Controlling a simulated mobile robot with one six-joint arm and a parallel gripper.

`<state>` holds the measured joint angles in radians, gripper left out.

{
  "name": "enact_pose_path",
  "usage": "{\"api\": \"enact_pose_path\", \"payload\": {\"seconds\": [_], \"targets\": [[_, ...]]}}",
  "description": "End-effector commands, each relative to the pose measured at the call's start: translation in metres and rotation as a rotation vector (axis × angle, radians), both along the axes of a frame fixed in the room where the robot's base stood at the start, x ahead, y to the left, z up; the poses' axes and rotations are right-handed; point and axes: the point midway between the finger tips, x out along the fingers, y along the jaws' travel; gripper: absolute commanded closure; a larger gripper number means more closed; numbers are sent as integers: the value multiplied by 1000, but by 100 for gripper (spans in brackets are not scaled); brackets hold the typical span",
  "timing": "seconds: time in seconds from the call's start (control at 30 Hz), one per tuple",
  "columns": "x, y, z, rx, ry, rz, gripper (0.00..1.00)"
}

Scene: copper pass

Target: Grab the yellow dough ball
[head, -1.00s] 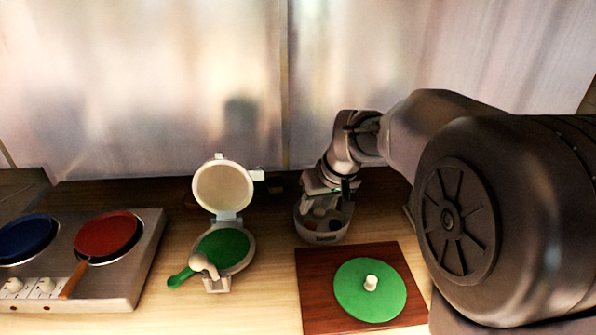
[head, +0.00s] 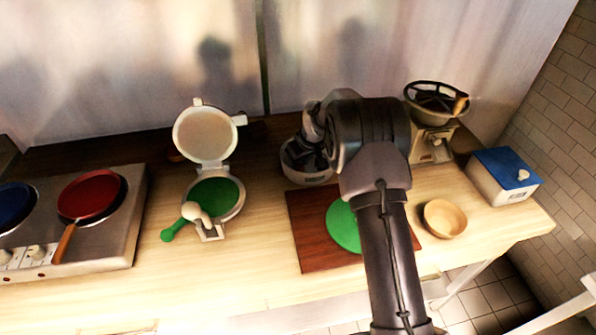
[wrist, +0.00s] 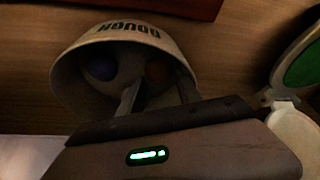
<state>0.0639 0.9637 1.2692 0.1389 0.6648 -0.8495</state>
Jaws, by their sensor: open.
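The dough bowl (wrist: 75,85), a pale round tub with "DOUGH" on its rim, stands at the back of the counter; it also shows in the head view (head: 308,178). In the wrist view a bluish ball (wrist: 101,68) lies at its left inside and a dim orange-brown ball (wrist: 157,72) right of the middle. I cannot tell whether the orange-brown one is the yellow dough ball; the light is too dim. My gripper (wrist: 158,92) is open, its fingers reaching into the bowl near the orange-brown ball. The hand hides the bowl's near part.
An open press with a green plate (head: 215,197) stands left of the bowl. A brown board (head: 305,235) with a green disc (head: 342,225) lies in front. A hob with pans (head: 88,195) is far left. A wooden bowl (head: 445,218), grinder (head: 432,140) and blue-lidded box (head: 505,178) are right.

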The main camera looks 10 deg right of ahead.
Motion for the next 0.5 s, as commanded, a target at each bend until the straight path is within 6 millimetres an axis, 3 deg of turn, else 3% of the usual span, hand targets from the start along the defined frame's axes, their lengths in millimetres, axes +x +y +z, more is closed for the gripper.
{"api": "enact_pose_path", "payload": {"seconds": [0.1, 0.33, 0.5], "targets": [[5, 2, -17, 0, 1, 0, 60], [6, 3, -17, -1, 0, 0, 60], [6, 3, -17, -1, 0, 0, 93]]}}
